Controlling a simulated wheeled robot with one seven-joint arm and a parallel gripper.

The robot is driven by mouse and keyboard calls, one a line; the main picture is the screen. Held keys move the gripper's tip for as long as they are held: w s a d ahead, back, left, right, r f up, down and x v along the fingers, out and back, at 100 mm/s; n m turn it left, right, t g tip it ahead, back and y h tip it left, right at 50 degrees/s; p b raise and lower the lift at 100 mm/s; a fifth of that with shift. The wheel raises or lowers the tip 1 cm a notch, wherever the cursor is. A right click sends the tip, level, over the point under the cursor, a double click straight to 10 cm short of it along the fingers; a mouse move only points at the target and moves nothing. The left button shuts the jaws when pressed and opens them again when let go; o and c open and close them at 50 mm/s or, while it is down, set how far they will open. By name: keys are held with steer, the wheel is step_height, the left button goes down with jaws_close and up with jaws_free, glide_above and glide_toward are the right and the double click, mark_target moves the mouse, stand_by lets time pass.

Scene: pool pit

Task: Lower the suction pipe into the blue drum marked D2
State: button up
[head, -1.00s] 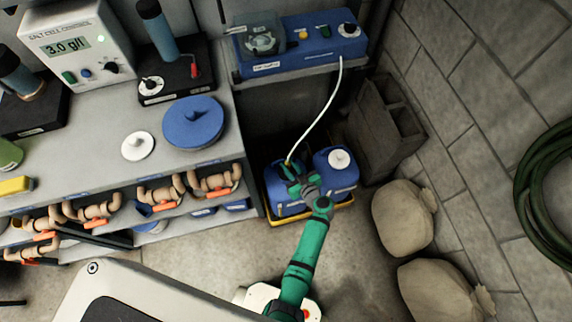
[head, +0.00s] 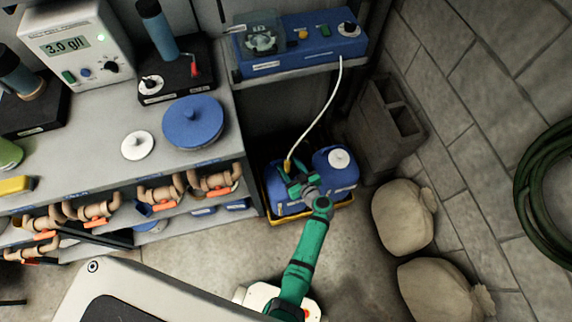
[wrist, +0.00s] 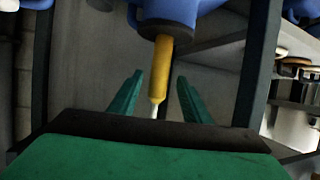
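Two blue drums stand side by side: the left one (head: 284,207) and the right one (head: 343,177) with a white cap. I cannot read a D2 mark on either. The suction pipe's yellow grip (head: 288,166) stands at the left drum's mouth, with a white hose rising from it. In the wrist view the yellow grip (wrist: 163,65) meets the dark neck of a blue drum (wrist: 168,10). My gripper (head: 296,182) is beside it; in the wrist view its fingers (wrist: 158,98) are apart, with gaps on both sides of the pipe. The pipe's lower end is hidden.
The drums stand in a yellow tray (head: 288,219) under a blue pump unit (head: 300,45) on a shelf, where the white hose (head: 324,106) ends. Grey blocks (head: 385,130) and sacks (head: 403,217) stand close at the right. A bench with valves is left.

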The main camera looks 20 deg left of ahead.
steer(key=v, duration=1)
steer(key=shift+s+d+r, duration=0.2)
steer(key=shift+d, duration=0.1)
stand_by(0.4)
